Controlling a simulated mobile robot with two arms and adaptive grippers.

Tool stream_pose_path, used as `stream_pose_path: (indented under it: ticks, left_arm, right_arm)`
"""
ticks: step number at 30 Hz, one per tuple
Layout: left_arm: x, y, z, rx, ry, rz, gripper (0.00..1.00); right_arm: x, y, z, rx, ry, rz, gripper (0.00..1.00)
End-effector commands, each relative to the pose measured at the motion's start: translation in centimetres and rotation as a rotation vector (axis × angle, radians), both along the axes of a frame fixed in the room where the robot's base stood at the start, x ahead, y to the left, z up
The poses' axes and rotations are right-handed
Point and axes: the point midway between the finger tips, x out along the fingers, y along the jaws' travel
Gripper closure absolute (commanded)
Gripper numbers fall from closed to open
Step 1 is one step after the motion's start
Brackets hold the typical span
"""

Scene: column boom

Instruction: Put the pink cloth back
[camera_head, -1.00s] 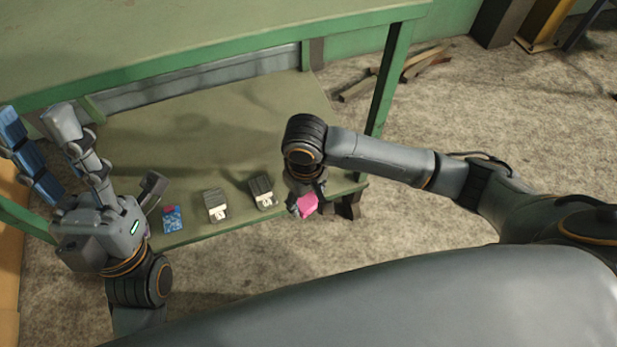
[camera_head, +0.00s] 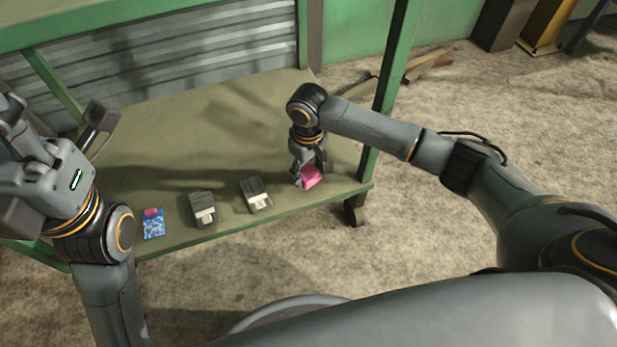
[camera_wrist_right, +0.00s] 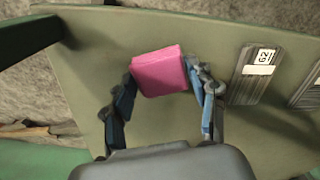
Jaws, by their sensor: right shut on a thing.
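The pink cloth (camera_head: 312,176) is a small folded block at the right end of the green lower shelf (camera_head: 230,125). My right gripper (camera_head: 309,172) is around it, with the fingers pointing down. In the right wrist view the cloth (camera_wrist_right: 159,72) sits between the two fingertips (camera_wrist_right: 160,80), low over the shelf; whether it touches the surface I cannot tell. My left gripper (camera_head: 45,130) is at the left edge of the head view, above the shelf's left end. Its fingers are partly cut off by the frame.
Two dark grey blocks with white labels (camera_head: 203,208) (camera_head: 256,194) stand along the shelf's front edge, left of the cloth. A blue patterned packet with a pink thing on it (camera_head: 153,224) lies further left. A green post (camera_head: 391,85) rises close to my right arm.

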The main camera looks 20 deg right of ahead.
Motion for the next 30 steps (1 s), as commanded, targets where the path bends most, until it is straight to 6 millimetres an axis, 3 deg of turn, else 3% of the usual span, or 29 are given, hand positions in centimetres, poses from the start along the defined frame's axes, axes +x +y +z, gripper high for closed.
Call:
stream_pose_path:
  ticks: [1, 3, 15, 16, 18, 30]
  left_arm:
    - [-0.17, -0.02, -0.21, 0.000, -0.017, 0.001, 0.60]
    - [-0.28, -0.06, 0.10, 0.001, -0.027, 0.001, 0.60]
    - [-0.21, -0.06, 0.42, 0.002, -0.022, 0.002, 0.60]
    - [-0.20, -0.06, 0.27, 0.001, -0.020, 0.002, 0.60]
    - [-0.22, -0.06, 0.27, 0.001, -0.023, 0.001, 0.60]
    - [-0.19, -0.09, -0.03, 0.001, -0.020, 0.001, 0.60]
  right_arm:
    - [-0.07, -0.02, -1.27, -0.001, 0.002, 0.000, 0.72]
    - [-0.05, 0.00, -1.71, 0.000, 0.000, 0.000, 0.72]
    - [-0.11, 0.02, -1.87, 0.000, 0.001, 0.000, 0.72]
    - [-0.08, 0.00, -1.90, 0.000, 0.001, 0.000, 0.36]
    - [-0.08, 0.00, -1.91, 0.000, 0.001, 0.000, 0.22]
    - [-0.02, -0.02, -1.68, 0.000, -0.002, 0.000, 0.20]
